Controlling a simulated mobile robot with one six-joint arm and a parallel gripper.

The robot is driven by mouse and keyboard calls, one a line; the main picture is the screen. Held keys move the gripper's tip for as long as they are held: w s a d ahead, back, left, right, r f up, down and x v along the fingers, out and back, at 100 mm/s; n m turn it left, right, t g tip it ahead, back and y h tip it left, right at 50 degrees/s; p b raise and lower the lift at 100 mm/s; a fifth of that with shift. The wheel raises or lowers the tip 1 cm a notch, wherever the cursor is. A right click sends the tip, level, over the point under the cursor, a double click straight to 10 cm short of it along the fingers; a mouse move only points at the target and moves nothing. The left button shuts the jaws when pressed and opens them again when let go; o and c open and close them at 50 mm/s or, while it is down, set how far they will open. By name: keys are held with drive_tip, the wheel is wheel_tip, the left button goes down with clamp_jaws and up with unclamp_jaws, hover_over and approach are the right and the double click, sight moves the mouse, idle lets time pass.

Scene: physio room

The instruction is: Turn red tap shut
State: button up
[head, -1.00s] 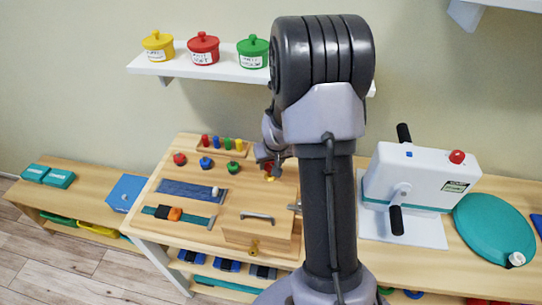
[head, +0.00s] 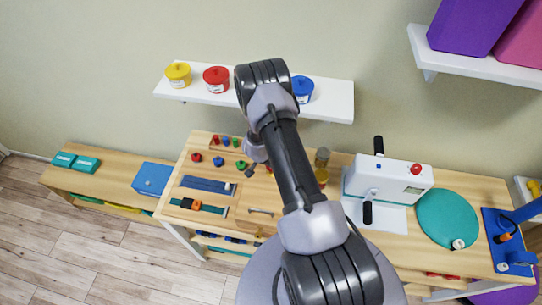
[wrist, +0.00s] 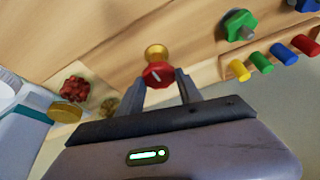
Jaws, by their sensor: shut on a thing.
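The red tap (wrist: 158,73) has a red knob with a white mark, on a brass-coloured base (wrist: 156,52) set in the wooden board. In the wrist view it sits between the two fingers of my gripper (wrist: 161,88), which is shut on it. In the head view my arm and wrist cover most of the gripper. A small bit of red beside the wrist may be the tap, but it is too small to be sure.
A green knob (wrist: 240,24) and several coloured pegs (wrist: 282,53) are on the board near the tap. Two jars (head: 321,176) stand to the right of my arm, before the white crank machine (head: 392,183). A shelf (head: 335,100) with coloured pots hangs above.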

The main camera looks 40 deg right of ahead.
drive_tip(key=shift+m+g+p, duration=0.3)
drive_tip(key=shift+m+p, duration=0.4)
drive_tip(key=shift+m, duration=0.1)
drive_tip(key=shift+a, duration=0.1)
drive_tip(key=o, duration=1.4)
drive_tip(key=p+v, duration=0.3)
drive_tip(key=v, duration=1.4)
drive_tip(key=shift+a, duration=0.25)
drive_tip(key=shift+w+r, duration=0.1)
drive_tip(key=shift+w, duration=0.05)
